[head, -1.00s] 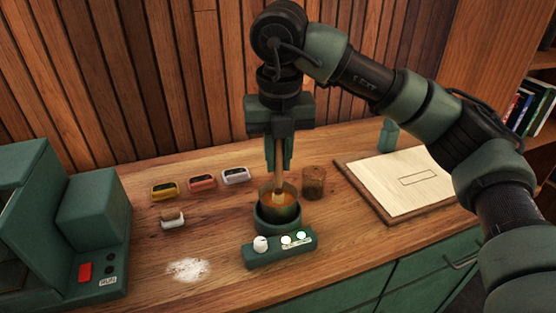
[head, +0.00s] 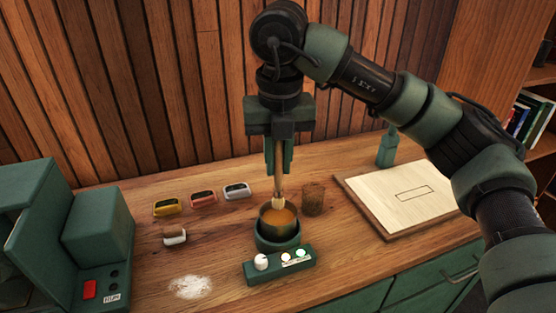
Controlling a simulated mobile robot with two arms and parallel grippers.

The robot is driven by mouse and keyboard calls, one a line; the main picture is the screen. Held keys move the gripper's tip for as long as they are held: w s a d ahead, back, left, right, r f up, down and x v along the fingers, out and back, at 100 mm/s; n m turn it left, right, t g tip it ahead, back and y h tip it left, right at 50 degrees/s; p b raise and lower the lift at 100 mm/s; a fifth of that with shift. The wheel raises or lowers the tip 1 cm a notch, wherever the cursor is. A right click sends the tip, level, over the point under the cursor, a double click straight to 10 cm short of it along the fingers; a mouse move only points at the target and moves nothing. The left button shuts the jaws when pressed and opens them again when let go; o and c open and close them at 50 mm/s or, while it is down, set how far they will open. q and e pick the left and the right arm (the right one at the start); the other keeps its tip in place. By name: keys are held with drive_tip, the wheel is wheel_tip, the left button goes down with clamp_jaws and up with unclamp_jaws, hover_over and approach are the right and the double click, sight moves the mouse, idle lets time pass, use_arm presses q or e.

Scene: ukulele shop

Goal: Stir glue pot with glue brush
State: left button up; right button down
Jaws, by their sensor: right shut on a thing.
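My right gripper (head: 279,171) points straight down above the counter and is shut on the wooden handle of the glue brush (head: 279,186). The brush hangs upright, with its pale bristle end (head: 279,203) at the far side of the glue pot's mouth. I cannot tell whether the tip still touches the glue. The glue pot (head: 279,231) is a dark round pot with orange-brown glue inside, standing on a green warmer base with a control box (head: 279,266) in front. My left gripper is out of view.
A brown cylindrical cup (head: 313,199) stands right beside the pot. A board with a pale wood sheet (head: 397,190) and a green bottle (head: 387,148) are at the right. Several small coloured holders (head: 203,198) lie left of the pot. A green machine (head: 99,235) fills the left edge; white powder (head: 190,287) lies in front.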

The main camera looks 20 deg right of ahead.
drive_tip(key=shift+r, duration=0.1)
idle(0.3)
drive_tip(key=shift+r+p, duration=1.7)
drive_tip(key=shift+r, duration=0.75)
